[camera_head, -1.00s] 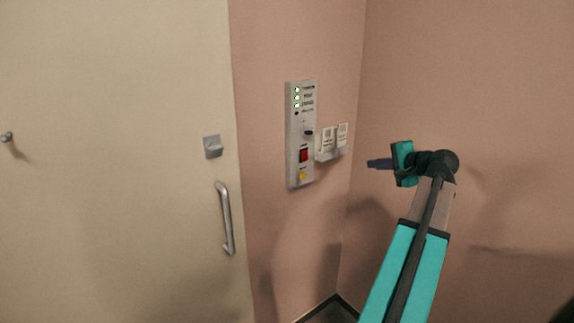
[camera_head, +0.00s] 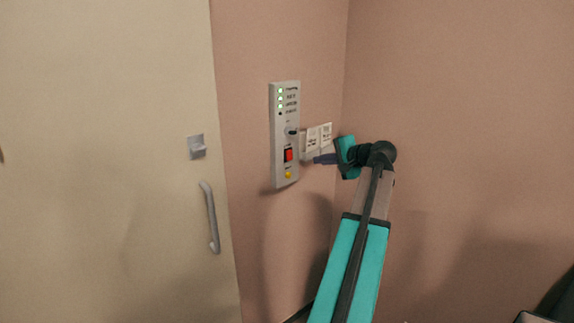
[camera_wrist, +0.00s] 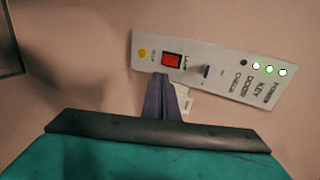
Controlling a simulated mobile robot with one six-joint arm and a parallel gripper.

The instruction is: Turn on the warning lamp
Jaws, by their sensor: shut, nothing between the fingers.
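A narrow grey control panel (camera_head: 279,158) is on the pink wall beside the door. It carries a red switch (camera_head: 288,154), a yellow button (camera_head: 288,175), a dark key or knob (camera_head: 292,132) and lit green lights (camera_head: 281,98). My gripper (camera_head: 319,159) is shut and empty, its tips pointing left toward the panel near the red switch's height. In the wrist view the panel (camera_wrist: 222,68) lies sideways. The shut fingers (camera_wrist: 161,78) end just below the red switch (camera_wrist: 172,60); I cannot tell whether they touch the panel. Which control is the lamp's is too small to read.
White tags or card holders (camera_head: 318,137) are on the wall right of the panel, close to my gripper. A cream door (camera_head: 110,160) with a latch (camera_head: 196,147) and a bar handle (camera_head: 210,217) is at left. The wall corner is just right of the tags.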

